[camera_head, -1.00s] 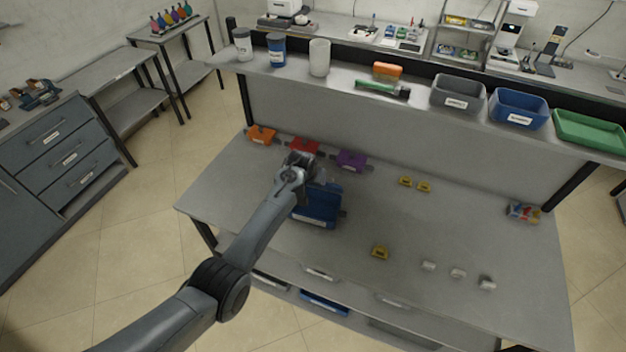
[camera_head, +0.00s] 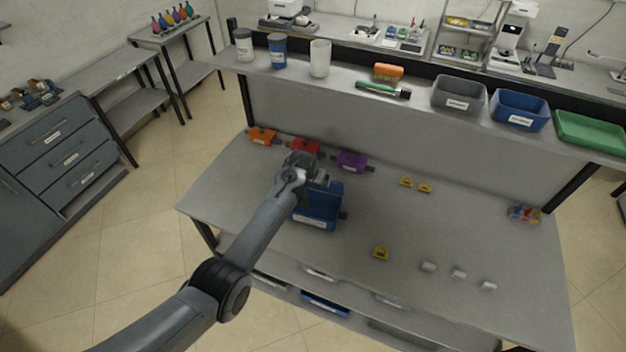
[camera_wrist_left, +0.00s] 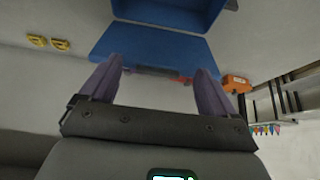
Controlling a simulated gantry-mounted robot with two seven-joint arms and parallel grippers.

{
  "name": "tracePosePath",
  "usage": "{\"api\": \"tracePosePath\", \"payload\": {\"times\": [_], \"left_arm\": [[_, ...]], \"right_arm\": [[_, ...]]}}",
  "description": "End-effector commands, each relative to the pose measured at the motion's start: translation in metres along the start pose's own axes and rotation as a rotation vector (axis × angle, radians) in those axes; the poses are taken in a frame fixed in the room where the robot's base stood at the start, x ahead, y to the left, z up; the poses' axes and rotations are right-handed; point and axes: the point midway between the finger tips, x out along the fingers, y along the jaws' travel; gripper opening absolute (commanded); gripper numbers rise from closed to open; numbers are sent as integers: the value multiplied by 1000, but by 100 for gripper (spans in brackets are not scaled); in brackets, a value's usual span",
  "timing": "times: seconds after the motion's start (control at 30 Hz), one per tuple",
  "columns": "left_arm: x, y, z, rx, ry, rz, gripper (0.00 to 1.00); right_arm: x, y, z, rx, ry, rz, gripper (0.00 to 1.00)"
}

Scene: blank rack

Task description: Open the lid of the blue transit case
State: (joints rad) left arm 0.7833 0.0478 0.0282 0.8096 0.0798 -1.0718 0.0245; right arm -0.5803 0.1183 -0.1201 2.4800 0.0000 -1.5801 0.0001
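The blue transit case (camera_head: 314,218) stands on the workbench, with a white label on its front. Its blue lid (camera_head: 333,189) looks raised from the body. In the left wrist view, the lid (camera_wrist_left: 150,45) is a broad blue panel meeting the case body (camera_wrist_left: 172,12) at an angle. My left gripper (camera_head: 314,178) is at the far upper side of the case, partly covering it. In the left wrist view, my left gripper (camera_wrist_left: 160,68) has its two fingers wide apart, near the lid's edge. Whether they touch it is unclear. My right gripper is not in view.
Orange (camera_head: 262,136), red (camera_head: 305,147) and purple (camera_head: 351,161) cases stand along the bench's back. Several small yellow pieces (camera_head: 380,253) and pale pieces (camera_head: 458,273) lie to the right. A shelf (camera_head: 340,83) with bins and bottles runs above. The right-middle bench is mostly clear.

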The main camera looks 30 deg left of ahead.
Motion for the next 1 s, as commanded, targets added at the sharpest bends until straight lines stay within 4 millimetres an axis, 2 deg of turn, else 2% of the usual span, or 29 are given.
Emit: {"api": "tracePosePath", "payload": {"times": [0.27, 0.47, 0.67, 1.0], "left_arm": [[0, 0, 1, 0, -2, 0, 89], [-8, 0, 0, 0, -1, -1, 89], [-30, 0, 1, 1, 1, 0, 89], [-79, 0, 1, 0, 1, 0, 89]], "right_arm": [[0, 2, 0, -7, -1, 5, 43], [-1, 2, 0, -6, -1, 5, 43], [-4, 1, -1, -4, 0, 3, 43], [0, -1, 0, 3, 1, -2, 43]]}}
